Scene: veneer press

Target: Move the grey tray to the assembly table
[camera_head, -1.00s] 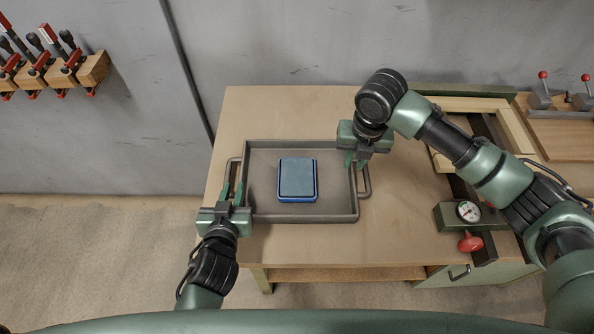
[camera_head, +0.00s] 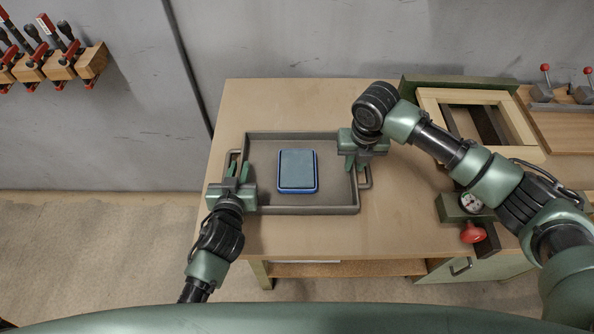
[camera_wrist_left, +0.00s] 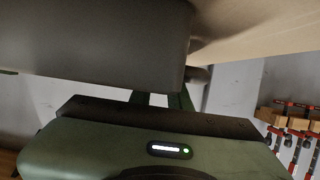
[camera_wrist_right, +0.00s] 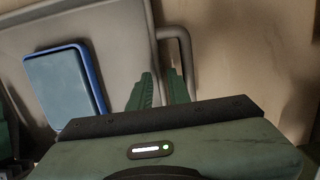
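The grey tray (camera_head: 300,209) lies on a wooden-topped table, with a blue-rimmed, grey-blue block (camera_head: 297,171) inside it. The tray has a bar handle on its left and right sides. My left gripper (camera_head: 238,172) is at the left handle, its fingers apart; the left wrist view shows a gap between the fingers (camera_wrist_left: 160,99) below a dark tray wall (camera_wrist_left: 95,40). My right gripper (camera_head: 356,166) is at the right handle. In the right wrist view its fingers (camera_wrist_right: 162,88) are apart near the tray rim and the handle (camera_wrist_right: 181,45). The grippers partly hide both handles.
A wooden frame (camera_head: 430,105), a dial gauge (camera_head: 471,202) and a red knob (camera_head: 473,233) are at the table's right side. Bare tabletop (camera_head: 400,225) lies right of the tray. Clamps hang in a rack (camera_head: 60,68) on the wall at left.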

